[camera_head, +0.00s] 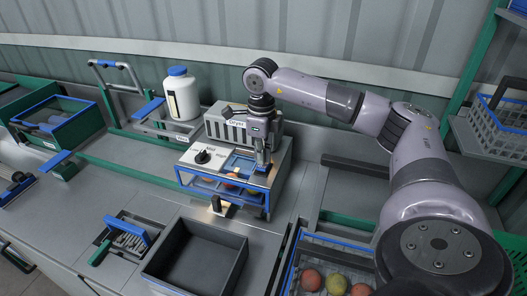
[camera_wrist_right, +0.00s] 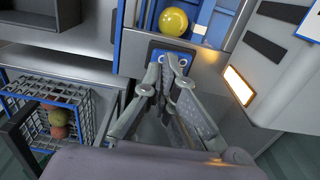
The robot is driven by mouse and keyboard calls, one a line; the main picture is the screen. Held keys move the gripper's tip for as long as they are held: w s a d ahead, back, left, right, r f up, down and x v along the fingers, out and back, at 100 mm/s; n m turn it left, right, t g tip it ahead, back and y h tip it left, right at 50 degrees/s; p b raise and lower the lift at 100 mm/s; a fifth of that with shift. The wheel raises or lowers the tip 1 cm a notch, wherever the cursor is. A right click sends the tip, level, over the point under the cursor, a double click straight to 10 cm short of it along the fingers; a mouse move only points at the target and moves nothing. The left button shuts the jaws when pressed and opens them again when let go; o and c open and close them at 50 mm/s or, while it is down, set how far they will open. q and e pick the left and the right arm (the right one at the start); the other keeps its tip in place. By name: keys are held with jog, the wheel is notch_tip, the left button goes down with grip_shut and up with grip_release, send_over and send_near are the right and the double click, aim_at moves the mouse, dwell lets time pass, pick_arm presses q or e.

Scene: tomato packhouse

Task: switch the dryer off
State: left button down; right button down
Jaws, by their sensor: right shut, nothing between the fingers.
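The dryer (camera_head: 232,126), a grey box labelled "Dryer", stands on the bench with a blue-framed front. A dark knob (camera_head: 203,156) sits on its white panel, beside markings that include "Med"; I cannot read its exact setting. A small part glows orange (camera_head: 222,207) low at its front. My right gripper (camera_head: 262,166) points down at the dryer's right side, shut and empty. In the right wrist view its fingertips (camera_wrist_right: 175,68) are together in front of a blue plate; I cannot tell whether they touch it. A lit panel (camera_wrist_right: 238,86) shows to their right. My left gripper is not in view.
A grey empty bin (camera_head: 197,258) stands in front of the dryer. A crate with tomatoes (camera_head: 297,262) is at lower right. A white bottle with blue cap (camera_head: 182,94) stands behind left.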

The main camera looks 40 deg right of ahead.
aim_at(262, 167)
jog(key=shift+f+b, duration=0.75)
jog(key=shift+f, duration=0.35)
dwell(0.3)
jog(key=shift+r, duration=0.1)
jog(key=shift+r+p, duration=2.7)
jog(key=shift+r, duration=0.75)
jog(key=shift+f, duration=0.1)
